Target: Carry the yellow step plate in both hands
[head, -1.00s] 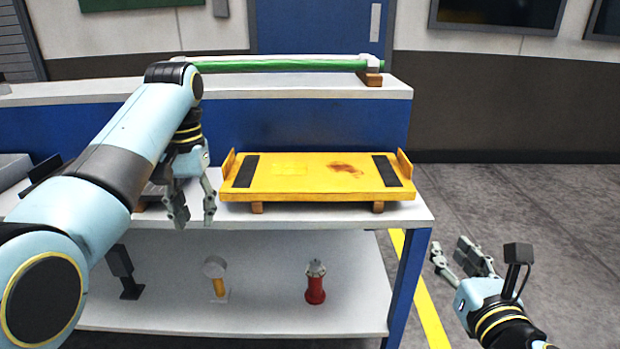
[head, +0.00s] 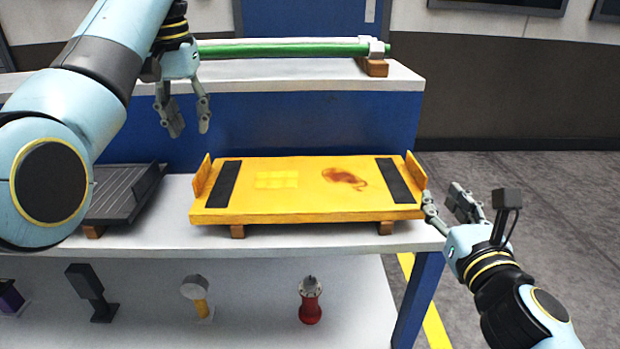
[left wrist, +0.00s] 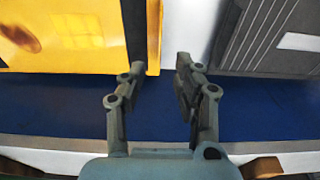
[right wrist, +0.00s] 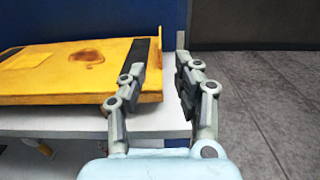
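The yellow step plate (head: 300,188) lies flat on two wooden blocks on the shelf top. It has black strips near both ends, upright end lips and a rust-brown stain. My left gripper (head: 187,118) is open and empty, above and behind the plate's left end. In the left wrist view the plate (left wrist: 70,40) is left of the fingers. My right gripper (head: 448,205) is open and empty, beside the plate's right end. In the right wrist view the plate's right edge (right wrist: 80,72) is close to the left finger; I cannot tell if they touch.
A dark grey ribbed plate (head: 125,195) sits left of the yellow plate. A green bar (head: 280,49) lies on the raised ledge behind. Open floor (head: 520,210) is at right.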

